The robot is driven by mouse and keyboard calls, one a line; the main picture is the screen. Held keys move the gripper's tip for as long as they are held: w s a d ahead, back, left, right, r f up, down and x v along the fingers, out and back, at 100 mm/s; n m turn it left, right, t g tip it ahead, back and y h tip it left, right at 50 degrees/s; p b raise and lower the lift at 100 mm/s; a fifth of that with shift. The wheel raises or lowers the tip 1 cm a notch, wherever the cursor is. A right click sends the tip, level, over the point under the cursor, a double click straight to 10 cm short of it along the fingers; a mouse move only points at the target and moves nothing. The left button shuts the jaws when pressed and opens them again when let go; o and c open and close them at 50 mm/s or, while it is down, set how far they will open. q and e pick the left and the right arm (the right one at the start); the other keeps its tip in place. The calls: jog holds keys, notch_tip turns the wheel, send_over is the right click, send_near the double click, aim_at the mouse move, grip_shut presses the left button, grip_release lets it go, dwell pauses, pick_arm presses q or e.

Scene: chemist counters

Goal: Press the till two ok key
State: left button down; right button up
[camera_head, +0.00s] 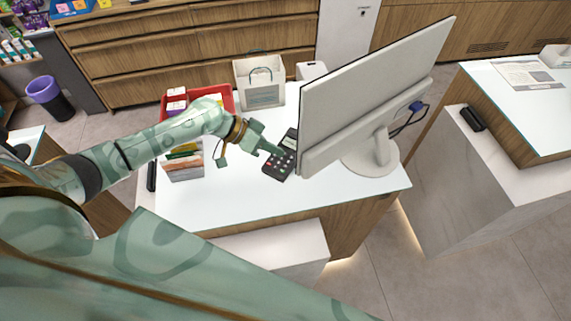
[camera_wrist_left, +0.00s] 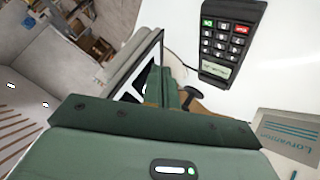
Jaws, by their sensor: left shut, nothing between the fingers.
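The till's dark card terminal (camera_head: 279,167) lies on the white counter beside the monitor. It also shows in the left wrist view (camera_wrist_left: 231,47), with its small screen, rows of keys, a red key and the green ok key (camera_wrist_left: 208,22) at a corner. My left gripper (camera_head: 279,152) is shut and empty, with its tip over the terminal in the head view, hiding part of it. In the wrist view the shut fingers (camera_wrist_left: 178,90) appear to the lower left of the terminal; I cannot tell the gap. My right gripper is not in view.
The large monitor (camera_head: 371,88) stands close to the right of the terminal. A paper bag (camera_head: 260,92) and a red tray (camera_head: 229,102) with boxes are behind my left arm. The counter's front (camera_head: 235,203) is clear. Another counter (camera_head: 520,125) stands to the right.

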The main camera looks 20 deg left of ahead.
pick_arm(q)
jog(key=shift+s, duration=0.1)
jog(key=b, duration=0.7)
send_over(278, 173)
jog(key=f, duration=0.7)
jog(key=shift+s+f, duration=0.2)
jog(key=shift+f, duration=0.2)
jog(key=shift+w+f+b, duration=0.1)
jog(key=shift+f+b, duration=0.4)
jog(key=shift+b, duration=0.05)
jog(key=shift+f, duration=0.1)
dwell(0.6)
jog(key=shift+f+b, duration=0.25)
jog(key=shift+b, duration=0.1)
